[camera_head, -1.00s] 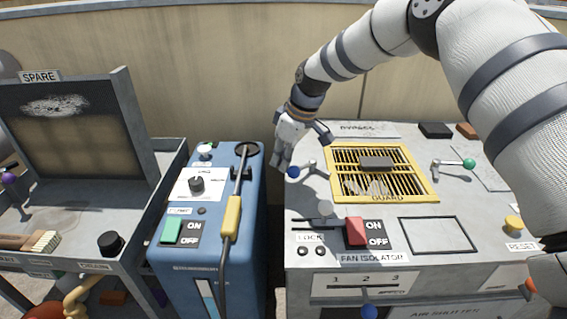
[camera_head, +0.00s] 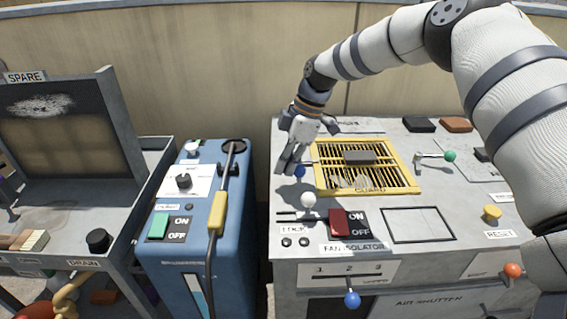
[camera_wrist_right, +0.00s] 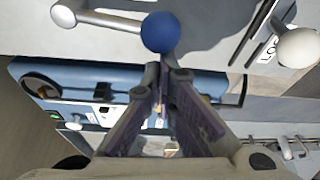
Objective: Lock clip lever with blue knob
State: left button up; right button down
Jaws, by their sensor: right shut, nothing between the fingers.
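The clip lever's blue knob (camera_head: 299,170) sits left of the yellow guard on the grey panel top. In the right wrist view the blue knob (camera_wrist_right: 160,32) is at the end of a thin metal rod (camera_wrist_right: 112,20) that runs left to a round pivot (camera_wrist_right: 64,14). My right gripper (camera_head: 288,166) is shut and empty, at the left side of the knob and close to it. In the right wrist view its fingertips (camera_wrist_right: 166,78) lie just below the knob; whether they touch it is unclear. The lever's pivot is mostly hidden behind the gripper in the head view. My left gripper is not in view.
The yellow guard (camera_head: 367,184) is right of the knob. A white knob (camera_head: 309,200) and red switch (camera_head: 341,223) stand in front of it. A green-knobbed lever (camera_head: 449,156) is farther right. A blue cabinet (camera_head: 190,253) stands left across a gap.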

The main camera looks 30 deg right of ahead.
jog(key=shift+s+d, duration=0.1)
dwell(0.5)
jog(key=a, duration=0.2)
jog(key=w+a, duration=0.1)
jog(key=shift+a+f, duration=0.25)
jog(key=shift+a, duration=0.15)
jog(key=w+v, duration=0.1)
jog(key=v, duration=0.8)
jog(key=shift+s+d+r+p, duration=0.2)
jog(key=shift+s+r+p, duration=0.05)
jog(key=shift+r+p, duration=0.15)
jog(key=shift+f, duration=0.15)
